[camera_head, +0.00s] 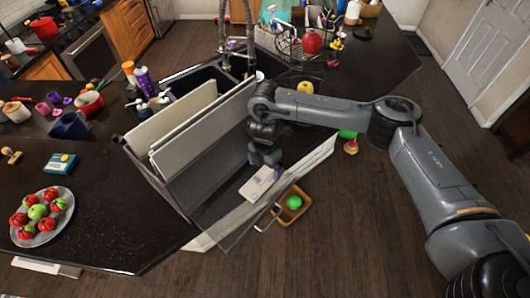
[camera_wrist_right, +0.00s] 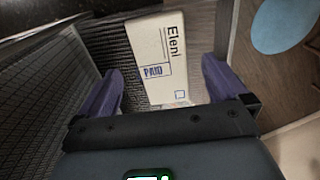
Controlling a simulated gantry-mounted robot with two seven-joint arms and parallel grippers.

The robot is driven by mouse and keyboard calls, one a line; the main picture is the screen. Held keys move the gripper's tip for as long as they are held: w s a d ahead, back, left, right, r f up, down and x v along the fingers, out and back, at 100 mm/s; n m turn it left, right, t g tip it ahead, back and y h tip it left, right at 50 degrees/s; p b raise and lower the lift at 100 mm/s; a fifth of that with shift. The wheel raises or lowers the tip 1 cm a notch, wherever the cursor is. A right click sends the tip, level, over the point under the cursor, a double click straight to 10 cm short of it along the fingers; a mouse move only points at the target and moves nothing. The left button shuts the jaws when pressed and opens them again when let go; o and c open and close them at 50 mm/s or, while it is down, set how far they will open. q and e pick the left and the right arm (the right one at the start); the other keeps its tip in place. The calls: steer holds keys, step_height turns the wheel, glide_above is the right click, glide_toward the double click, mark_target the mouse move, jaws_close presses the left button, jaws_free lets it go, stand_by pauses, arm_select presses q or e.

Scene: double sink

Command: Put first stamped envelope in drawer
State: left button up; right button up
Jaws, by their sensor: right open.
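The stamped envelope (camera_head: 258,183) is pale, with "Eleni" and "PAID" printed on it in the right wrist view (camera_wrist_right: 166,60). It lies over a dark woven-looking surface (camera_wrist_right: 110,45) beside a long light panel (camera_head: 318,155) at the front of the sink cabinet, which looks like the pulled-out drawer's front. I cannot tell whether the envelope rests on the drawer's bottom. My right gripper (camera_head: 265,166) is directly over the envelope. Its purple fingers (camera_wrist_right: 162,66) are apart, one on either side of the envelope, with gaps between. My left gripper is not in view.
Two large pale panels (camera_head: 185,115) stand upright by the sink. A plate of red and green fruit (camera_head: 62,217) sits on the left counter.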

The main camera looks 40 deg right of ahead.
mark_target(265, 177)
step_height(265, 177, up, 7)
steer(key=p, duration=0.1)
stand_by(0.3)
stand_by(0.4)
